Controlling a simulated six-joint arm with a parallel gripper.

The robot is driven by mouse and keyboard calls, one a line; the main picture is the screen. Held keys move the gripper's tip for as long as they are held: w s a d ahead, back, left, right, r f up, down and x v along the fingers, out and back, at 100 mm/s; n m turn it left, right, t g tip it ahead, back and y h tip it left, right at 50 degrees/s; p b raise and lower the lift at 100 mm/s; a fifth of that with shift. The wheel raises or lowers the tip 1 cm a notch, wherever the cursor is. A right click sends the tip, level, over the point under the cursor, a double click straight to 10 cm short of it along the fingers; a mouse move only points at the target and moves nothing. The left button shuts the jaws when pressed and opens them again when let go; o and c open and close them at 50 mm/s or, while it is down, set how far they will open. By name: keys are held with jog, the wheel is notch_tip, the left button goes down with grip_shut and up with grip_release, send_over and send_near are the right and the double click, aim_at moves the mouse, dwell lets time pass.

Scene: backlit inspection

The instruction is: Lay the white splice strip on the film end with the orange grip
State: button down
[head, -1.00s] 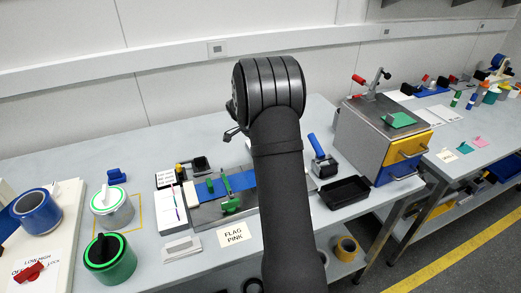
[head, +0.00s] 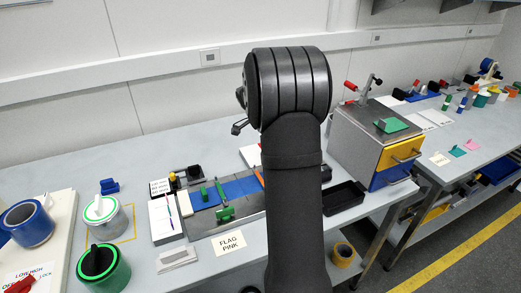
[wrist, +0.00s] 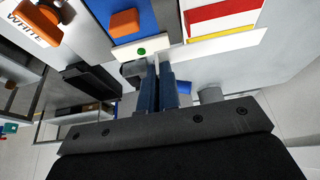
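In the head view, a blue film strip (head: 236,188) lies across a grey splicing plate (head: 200,224) with green clamps (head: 222,204). A small orange piece (head: 259,177) shows at its right beside my arm. In the wrist view, an orange grip (wrist: 125,22) sits on a blue surface. No held object is clear. Its fingers are hidden in the head view.
A black tray (head: 345,197) and a grey cabinet with yellow and blue drawers (head: 365,140) stand to the right. A "FLAG PINK" card (head: 229,243) lies at the front. My arm hides part of the bench.

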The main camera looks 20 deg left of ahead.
jog(key=d+r, duration=0.3)
jog(key=d, duration=0.1)
jog(key=s+a+f, duration=0.1)
jog(key=s+a, duration=0.2)
jog(key=s, duration=0.5)
jog(key=s+a+f, duration=0.1)
jog(key=s+a, duration=0.3)
jog(key=s, duration=0.4)
jog(key=shift+s+a+f, duration=0.15)
jog(key=shift+s+f, duration=0.1)
jog(key=shift+s, duration=0.1)
jog(key=shift+f, duration=2.9)
jog(key=shift+f, duration=0.25)
jog(key=shift+f, duration=1)
